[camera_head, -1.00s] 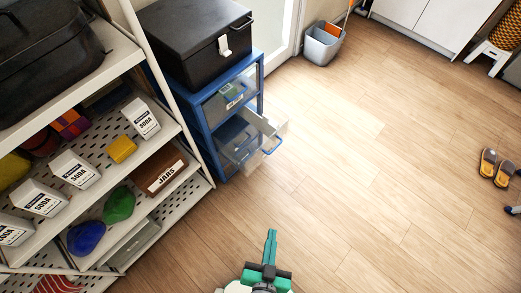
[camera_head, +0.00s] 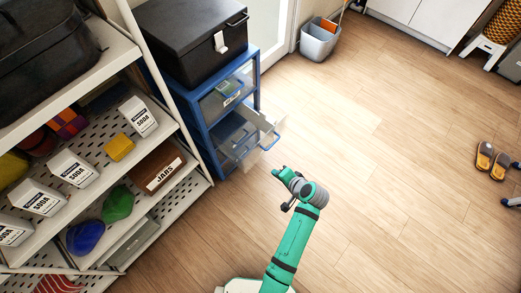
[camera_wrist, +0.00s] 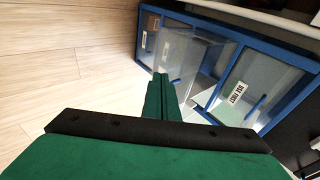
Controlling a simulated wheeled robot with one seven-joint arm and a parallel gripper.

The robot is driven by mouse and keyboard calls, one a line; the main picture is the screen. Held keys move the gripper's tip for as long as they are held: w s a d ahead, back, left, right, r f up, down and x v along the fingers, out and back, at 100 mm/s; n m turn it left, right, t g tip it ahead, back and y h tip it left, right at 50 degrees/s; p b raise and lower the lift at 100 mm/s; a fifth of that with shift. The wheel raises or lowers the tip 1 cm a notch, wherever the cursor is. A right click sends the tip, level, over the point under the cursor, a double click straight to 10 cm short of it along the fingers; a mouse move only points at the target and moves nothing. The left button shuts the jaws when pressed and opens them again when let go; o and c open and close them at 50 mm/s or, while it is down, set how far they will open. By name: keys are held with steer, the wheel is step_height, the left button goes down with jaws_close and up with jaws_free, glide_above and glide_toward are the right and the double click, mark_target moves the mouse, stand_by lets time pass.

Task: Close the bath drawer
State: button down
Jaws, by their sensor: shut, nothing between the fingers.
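A blue-framed drawer unit (camera_head: 205,130) with clear fronts stands beside the shelving in the head view. Its lower drawer (camera_head: 262,125) is pulled out, with a blue handle (camera_head: 270,142) on its front. The upper drawer (camera_head: 226,95) is shut. I cannot read a "bath" label on either. In the wrist view, the pulled-out clear drawer (camera_wrist: 176,52) is just beyond my fingers, and the shut drawer's label (camera_wrist: 237,92) shows. My gripper (camera_head: 277,172) is shut and empty, in front of and a little below the open drawer in the picture. It shows also in the wrist view (camera_wrist: 161,76).
A black box (camera_head: 192,38) sits on the unit. White shelving (camera_head: 190,150) with soda boxes and a jars box stands close on the left. A grey bucket (camera_head: 318,42) stands behind. Sandals (camera_head: 492,160) lie far right. The wooden floor between is clear.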

steer(key=w+d+r+y, duration=0.1)
steer(key=w+r+y, duration=0.1)
steer(key=w+r, duration=0.2)
steer(key=g, duration=0.1)
glide_toward(255, 149)
steer(key=f+x, duration=0.1)
steer(key=x, duration=0.3)
steer(key=shift+w+a+r, duration=0.1)
steer(key=shift+w+a, duration=0.2)
steer(key=shift+a, duration=0.1)
